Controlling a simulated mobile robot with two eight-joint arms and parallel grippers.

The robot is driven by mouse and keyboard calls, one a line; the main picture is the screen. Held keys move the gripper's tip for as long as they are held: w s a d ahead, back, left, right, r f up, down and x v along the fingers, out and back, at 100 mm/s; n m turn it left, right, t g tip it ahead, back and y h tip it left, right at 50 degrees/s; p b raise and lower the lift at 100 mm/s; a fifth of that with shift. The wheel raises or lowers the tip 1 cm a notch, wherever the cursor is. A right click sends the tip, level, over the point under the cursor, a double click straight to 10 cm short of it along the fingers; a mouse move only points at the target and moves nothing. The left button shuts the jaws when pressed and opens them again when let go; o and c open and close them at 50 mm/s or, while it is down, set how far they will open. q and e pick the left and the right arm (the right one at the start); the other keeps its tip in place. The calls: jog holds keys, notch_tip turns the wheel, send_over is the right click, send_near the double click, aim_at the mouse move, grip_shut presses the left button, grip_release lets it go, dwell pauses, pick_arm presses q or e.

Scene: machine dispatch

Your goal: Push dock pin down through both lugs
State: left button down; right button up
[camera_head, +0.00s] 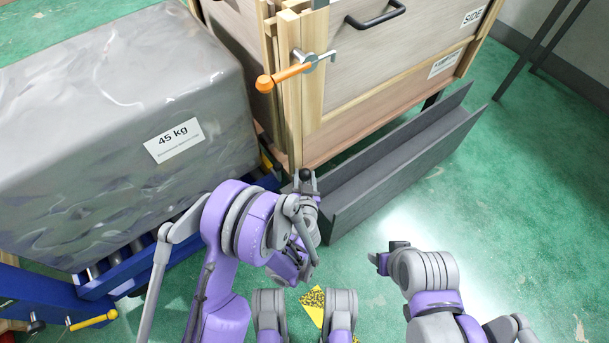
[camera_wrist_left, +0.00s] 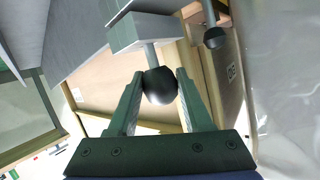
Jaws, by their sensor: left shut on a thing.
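The dock pin has a round black knob (camera_wrist_left: 160,86) and a light metal shaft (camera_wrist_left: 151,56) in the left wrist view. My left gripper (camera_head: 305,179) is shut on the knob, which sits between its two fingers (camera_wrist_left: 158,92). The shaft runs from the knob to a grey block (camera_wrist_left: 145,31), which looks like a lug; a second lug cannot be made out, nor how deep the shaft sits. In the head view the gripper is beside the lower corner of the wooden crate. My right gripper (camera_head: 382,261) hangs over the floor at the lower right, touching nothing; its jaws are unclear.
The wooden crate (camera_head: 400,70) has an orange-handled clamp (camera_head: 284,77) on its near corner post. A dark grey channel (camera_head: 400,165) runs along its base. A large wrapped 45 kg load (camera_head: 110,110) lies on a blue roller conveyor (camera_head: 45,290) at left. Green floor is clear at right.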

pick_arm(q)
jog(key=shift+f, duration=1.2)
jog(key=shift+c, duration=1.2)
grip_release()
jog(key=shift+d, duration=0.15)
